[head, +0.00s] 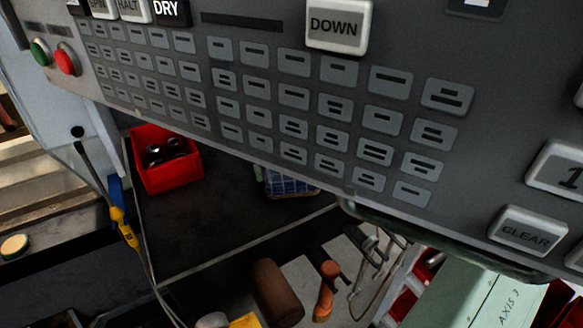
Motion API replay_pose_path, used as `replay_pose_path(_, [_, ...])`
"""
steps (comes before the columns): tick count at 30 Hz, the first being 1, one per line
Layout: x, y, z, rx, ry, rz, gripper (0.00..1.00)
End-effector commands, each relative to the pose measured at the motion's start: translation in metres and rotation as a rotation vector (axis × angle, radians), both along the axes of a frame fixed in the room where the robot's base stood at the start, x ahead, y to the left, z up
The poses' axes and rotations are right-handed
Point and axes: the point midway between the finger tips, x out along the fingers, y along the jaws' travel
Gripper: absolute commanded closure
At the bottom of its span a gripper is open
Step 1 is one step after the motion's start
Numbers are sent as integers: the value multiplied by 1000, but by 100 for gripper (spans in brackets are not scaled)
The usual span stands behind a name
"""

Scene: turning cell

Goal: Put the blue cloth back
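A blue checked piece, which looks like the cloth (290,184), lies on a dark worktop (225,215) just below the lower edge of a grey control panel. The panel hides its upper part, and I cannot tell whether it is folded. My gripper is not visible in the head view, so I cannot see whether it holds anything.
The grey control panel (245,112) fills the upper view, close to the camera. A red bin (168,178) with dark round parts stands on the worktop's left. A yellow-and-blue tool (124,228) hangs left. Handled tools, including an orange handle (326,290), sit below the worktop's edge.

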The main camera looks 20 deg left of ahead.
Motion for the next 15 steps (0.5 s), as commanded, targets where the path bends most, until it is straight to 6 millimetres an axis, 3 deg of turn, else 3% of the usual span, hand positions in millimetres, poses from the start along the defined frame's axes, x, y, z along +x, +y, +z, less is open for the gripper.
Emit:
replay_pose_path(12, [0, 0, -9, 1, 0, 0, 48])
replay_pose_path(13, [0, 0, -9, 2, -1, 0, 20])
replay_pose_path(15, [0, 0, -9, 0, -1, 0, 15])
